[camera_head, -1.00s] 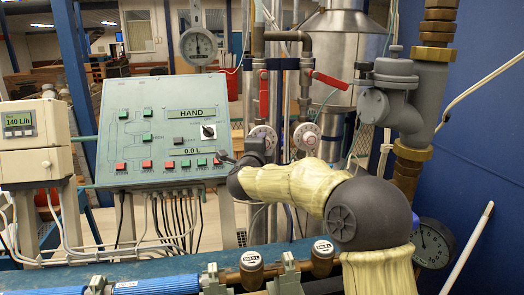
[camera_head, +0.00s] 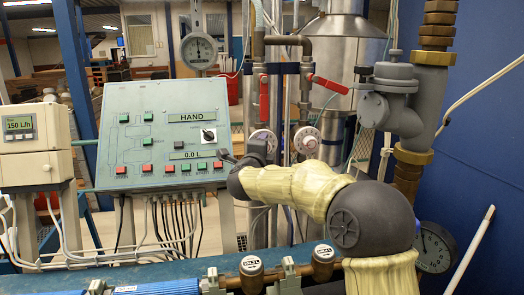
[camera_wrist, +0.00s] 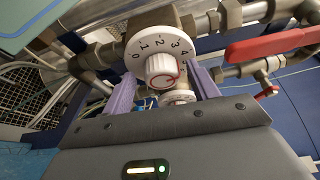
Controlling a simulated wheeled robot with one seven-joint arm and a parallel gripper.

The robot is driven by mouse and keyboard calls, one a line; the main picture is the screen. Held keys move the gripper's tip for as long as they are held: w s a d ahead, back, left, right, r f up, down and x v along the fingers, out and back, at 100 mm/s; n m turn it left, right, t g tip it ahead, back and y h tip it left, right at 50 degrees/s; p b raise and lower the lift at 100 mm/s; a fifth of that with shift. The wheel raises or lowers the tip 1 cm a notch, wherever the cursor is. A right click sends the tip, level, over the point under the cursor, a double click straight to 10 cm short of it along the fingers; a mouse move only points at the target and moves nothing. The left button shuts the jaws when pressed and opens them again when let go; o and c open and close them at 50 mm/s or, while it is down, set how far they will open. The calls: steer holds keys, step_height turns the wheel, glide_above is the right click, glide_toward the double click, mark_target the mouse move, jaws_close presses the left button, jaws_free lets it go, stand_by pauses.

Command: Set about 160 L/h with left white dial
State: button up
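The left white dial (camera_head: 262,137) is on the pipework right of the panel, its lower part partly hidden by my gripper (camera_head: 254,152). The display (camera_head: 18,123) on the beige meter at left reads 150 L/h.
Red valve handles (camera_head: 264,98) (camera_head: 330,84) are above. The panel (camera_head: 158,140) is left of my gripper, reading HAND and 0.0 L.

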steer(key=s+a+b, duration=0.2)
steer(key=s+b, duration=0.1)
steer(key=s, duration=1.4)
steer(key=shift+s+r, duration=0.15)
steer(key=shift+r, duration=0.1)
